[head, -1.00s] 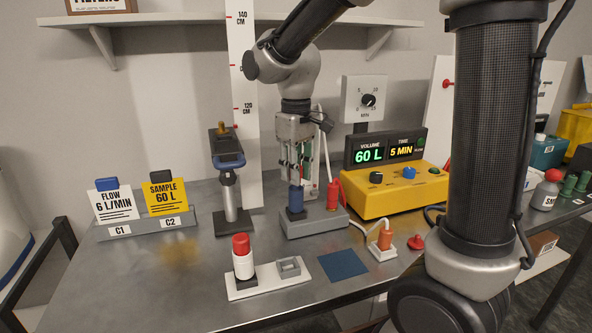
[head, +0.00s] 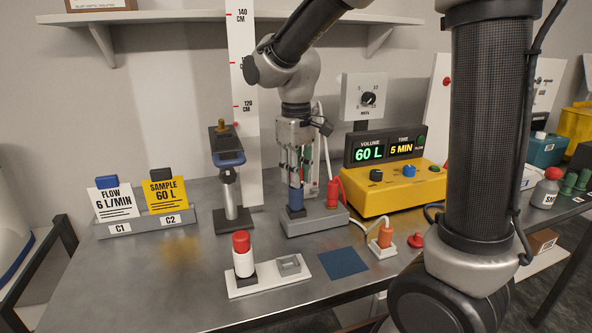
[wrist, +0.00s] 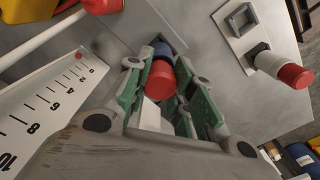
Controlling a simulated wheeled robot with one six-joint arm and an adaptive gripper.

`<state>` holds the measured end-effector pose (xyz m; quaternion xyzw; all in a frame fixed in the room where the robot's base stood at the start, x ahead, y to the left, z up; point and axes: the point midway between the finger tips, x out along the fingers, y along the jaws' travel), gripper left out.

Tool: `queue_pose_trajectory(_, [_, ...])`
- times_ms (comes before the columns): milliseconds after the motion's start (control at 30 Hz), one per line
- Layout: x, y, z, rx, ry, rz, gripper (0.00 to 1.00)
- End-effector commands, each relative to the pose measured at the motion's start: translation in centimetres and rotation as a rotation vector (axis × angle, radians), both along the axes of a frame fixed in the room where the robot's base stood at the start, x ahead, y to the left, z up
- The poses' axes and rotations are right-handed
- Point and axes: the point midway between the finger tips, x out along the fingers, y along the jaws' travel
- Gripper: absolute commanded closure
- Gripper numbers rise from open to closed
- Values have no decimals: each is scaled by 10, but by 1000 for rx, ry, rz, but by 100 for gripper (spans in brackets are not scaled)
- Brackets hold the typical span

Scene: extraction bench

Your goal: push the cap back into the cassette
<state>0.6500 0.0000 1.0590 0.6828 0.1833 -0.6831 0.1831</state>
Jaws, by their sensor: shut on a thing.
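My gripper (head: 297,172) points down over the grey block (head: 322,224) in the middle of the bench. Its green-padded fingers are closed on the sides of a red-ended cylinder (wrist: 162,80), likely the cap or the capped end of the cassette. A blue cylinder (head: 296,200) stands upright right below the fingertips, and it also shows beyond the red end in the wrist view (wrist: 163,49). The fingers hide where red and blue meet, so I cannot tell whether they touch. A white cylinder with a red top (head: 243,258) stands on the white tray (head: 265,289).
A red plug (head: 334,193) with a hose stands right of my gripper on the block. The yellow pump (head: 400,188) is behind it, and a stand (head: 231,190) is on the left. A blue mat (head: 344,263) and bare metal lie in front.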

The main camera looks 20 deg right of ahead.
Motion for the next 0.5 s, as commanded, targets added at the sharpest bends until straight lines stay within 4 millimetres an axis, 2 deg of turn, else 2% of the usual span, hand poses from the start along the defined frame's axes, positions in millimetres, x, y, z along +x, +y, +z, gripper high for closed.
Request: queue_pose_trajectory(500, [0,0,-10,0,0,0,100])
